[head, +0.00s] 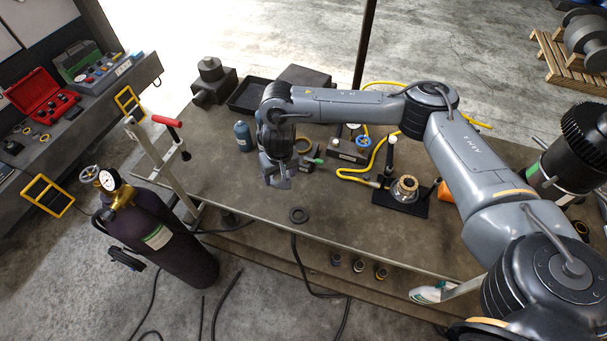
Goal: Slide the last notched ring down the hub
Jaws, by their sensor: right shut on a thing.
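My right gripper (277,181) is over the left-middle part of the workbench, pointing down. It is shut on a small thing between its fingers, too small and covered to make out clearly. A metal hub-like part (404,188) with a brassy top stands on a black base plate (418,207) to the right, well apart from the gripper. My left gripper is not in view.
A blue canister (243,136), a dark tray (249,96) and grey blocks stand at the back left. A gas cylinder (165,240) stands by the left end. The bench's front middle is mostly clear.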

